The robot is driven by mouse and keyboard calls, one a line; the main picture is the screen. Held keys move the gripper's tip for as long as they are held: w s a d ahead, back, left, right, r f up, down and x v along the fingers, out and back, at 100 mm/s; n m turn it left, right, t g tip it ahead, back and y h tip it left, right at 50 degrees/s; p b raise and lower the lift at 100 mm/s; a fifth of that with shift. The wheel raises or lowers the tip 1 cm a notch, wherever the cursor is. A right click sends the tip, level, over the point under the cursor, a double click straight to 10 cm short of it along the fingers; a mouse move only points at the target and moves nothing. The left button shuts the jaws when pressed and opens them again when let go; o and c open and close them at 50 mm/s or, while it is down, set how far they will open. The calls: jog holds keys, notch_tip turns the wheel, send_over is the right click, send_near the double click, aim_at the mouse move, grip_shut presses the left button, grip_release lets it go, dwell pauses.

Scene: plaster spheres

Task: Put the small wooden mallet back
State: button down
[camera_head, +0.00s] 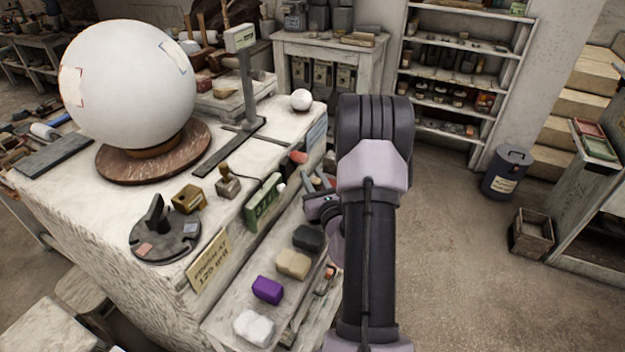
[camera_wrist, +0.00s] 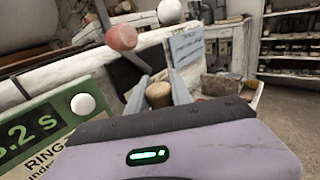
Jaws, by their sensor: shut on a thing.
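My gripper (camera_wrist: 160,88) is shut on a small round wooden piece, the small wooden mallet (camera_wrist: 158,95), seen nearly end-on between the two grey fingers in the wrist view. The rest of the mallet is hidden. In the wrist view a blue-grey card (camera_wrist: 187,47) shows just beyond the fingers.
A green display box (camera_wrist: 40,130) with a white knob (camera_wrist: 83,104) is close at left, and a red rounded tip (camera_wrist: 122,37) stands beyond it. A large white sphere (camera_head: 128,80) rests on a round base. A lower shelf holds coloured blocks (camera_head: 267,289).

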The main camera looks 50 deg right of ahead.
jog(key=shift+f, duration=0.2)
jog(key=c, duration=1.1)
grip_release()
jog(key=shift+c, duration=0.2)
jog(key=shift+r, duration=0.1)
